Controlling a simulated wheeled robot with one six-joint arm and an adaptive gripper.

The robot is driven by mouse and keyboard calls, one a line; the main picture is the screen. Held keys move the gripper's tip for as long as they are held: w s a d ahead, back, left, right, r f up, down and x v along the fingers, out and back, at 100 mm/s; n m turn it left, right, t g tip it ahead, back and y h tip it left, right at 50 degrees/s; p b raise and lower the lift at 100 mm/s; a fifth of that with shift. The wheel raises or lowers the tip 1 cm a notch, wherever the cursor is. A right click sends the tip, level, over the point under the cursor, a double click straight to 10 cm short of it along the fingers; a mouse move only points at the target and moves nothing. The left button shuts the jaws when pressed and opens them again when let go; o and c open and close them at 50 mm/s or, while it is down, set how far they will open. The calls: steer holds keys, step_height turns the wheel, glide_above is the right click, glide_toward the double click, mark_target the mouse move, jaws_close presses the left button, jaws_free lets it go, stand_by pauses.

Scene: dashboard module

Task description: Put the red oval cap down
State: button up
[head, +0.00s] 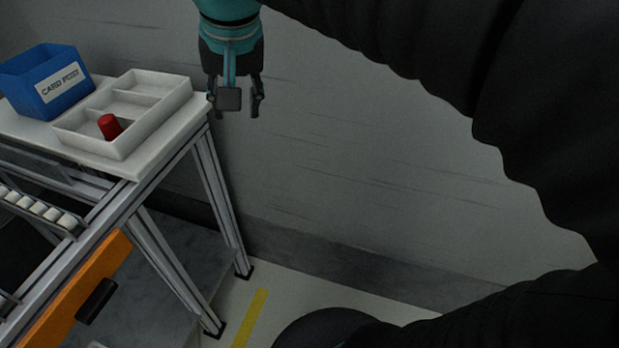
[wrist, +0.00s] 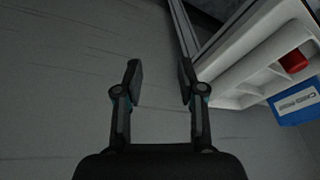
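The red oval cap (head: 110,126) sits in the near compartment of a white divided tray (head: 167,107) on the table's corner. It leans slightly in the head view. The cap also shows at the right of the wrist view (wrist: 293,61), inside the tray (wrist: 230,88). My gripper (head: 243,105) hangs pointing down to the right of the tray, past the table's edge. Its two fingers are apart with nothing between them, as the wrist view (wrist: 159,77) shows. The gripper does not touch the cap or the tray in the wrist view.
A blue labelled bin (head: 42,82) stands behind and left of the tray. The white table top (head: 143,165) rests on a metal frame. A roller rack (head: 40,209) and an orange panel (head: 75,292) are at lower left. A grey wall (head: 350,150) rises behind; space right of the table is free.

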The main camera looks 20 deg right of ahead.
steer(key=s+d+f+n+t, duration=0.1)
steer(key=s+d+f, duration=0.3)
steer(key=f, duration=0.3)
steer(key=s+d+f+n+t, duration=0.1)
steer(key=s+d+f, duration=0.3)
steer(key=s+f, duration=0.3)
steer(key=shift+d, duration=0.3)
steer(key=shift+f, duration=0.1)
